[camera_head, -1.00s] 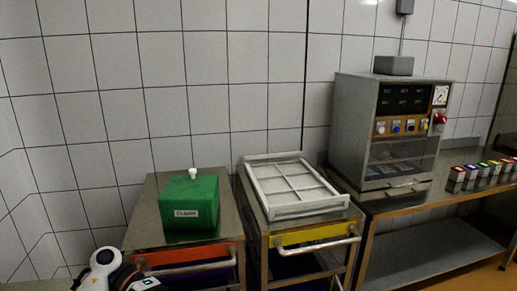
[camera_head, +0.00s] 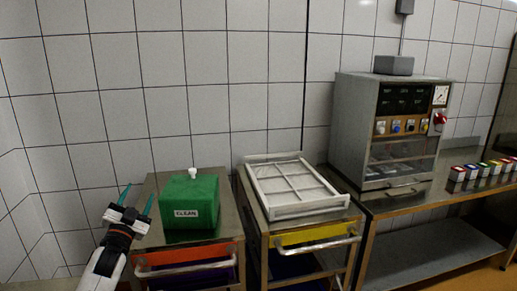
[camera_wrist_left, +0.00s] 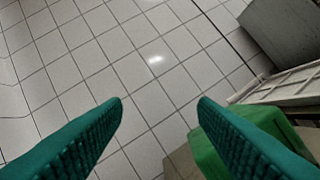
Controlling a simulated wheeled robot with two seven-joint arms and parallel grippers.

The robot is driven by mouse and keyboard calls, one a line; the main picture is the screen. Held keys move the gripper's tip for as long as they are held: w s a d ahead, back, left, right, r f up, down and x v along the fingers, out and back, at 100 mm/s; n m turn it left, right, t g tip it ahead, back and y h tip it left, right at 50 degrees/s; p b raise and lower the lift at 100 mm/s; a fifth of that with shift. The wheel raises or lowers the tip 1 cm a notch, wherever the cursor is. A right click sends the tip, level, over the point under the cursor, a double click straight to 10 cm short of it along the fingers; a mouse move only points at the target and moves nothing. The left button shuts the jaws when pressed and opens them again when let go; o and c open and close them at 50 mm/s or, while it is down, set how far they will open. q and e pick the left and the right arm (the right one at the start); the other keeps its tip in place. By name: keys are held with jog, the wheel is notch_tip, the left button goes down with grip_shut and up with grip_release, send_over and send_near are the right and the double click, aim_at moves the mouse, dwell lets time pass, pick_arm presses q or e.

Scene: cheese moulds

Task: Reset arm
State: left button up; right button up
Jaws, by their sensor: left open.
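My left gripper (camera_head: 136,199) is raised beside the left cart, to the left of the green box, with its green fingers pointing up. It is open and empty. In the left wrist view, its two ribbed green fingers (camera_wrist_left: 160,108) are wide apart, with only the tiled wall between them. The green box (camera_head: 190,204) has a white knob on top and a label reading CLEAN. It also shows in the left wrist view (camera_wrist_left: 205,157), partly hidden behind the right finger. My right gripper is not in view.
The left cart (camera_head: 150,237) has an orange drawer front. The middle cart (camera_head: 262,230) has a yellow front and bears a white divided frame (camera_head: 290,208). A metal cabinet (camera_head: 350,130) stands on the bench (camera_head: 400,205) at right, beside several small coloured blocks (camera_head: 470,172).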

pick_arm(q)
jog(key=s+f+n+g+y, duration=0.25)
jog(key=f+n+g, duration=0.35)
jog(key=f, duration=1.8)
jog(key=s+d+f+g, duration=0.1)
jog(key=s+f+g, duration=0.1)
jog(key=s+f, duration=0.45)
jog(key=s+d+f+m+g+h, duration=0.15)
jog(key=s+f, duration=0.25)
jog(key=f, duration=0.6)
jog(key=s+f+n+g, duration=0.1)
jog(key=s+f+g, duration=0.2)
jog(key=s+f, duration=0.4)
jog(key=s+d+f+g, duration=0.2)
jog(key=s+f, duration=0.6)
jog(key=s, duration=0.2)
jog(key=s+d+f+g, duration=0.2)
jog(key=s+f, duration=0.6)
jog(key=s, duration=0.3)
jog(key=s+d+f+g, duration=0.1)
jog(key=s+f+g, duration=0.1)
jog(key=s, duration=0.9)
jog(key=s+d+f+g, duration=0.2)
jog(key=s+f, duration=0.2)
jog(key=s, duration=0.8)
jog(key=shift+s, duration=0.3)
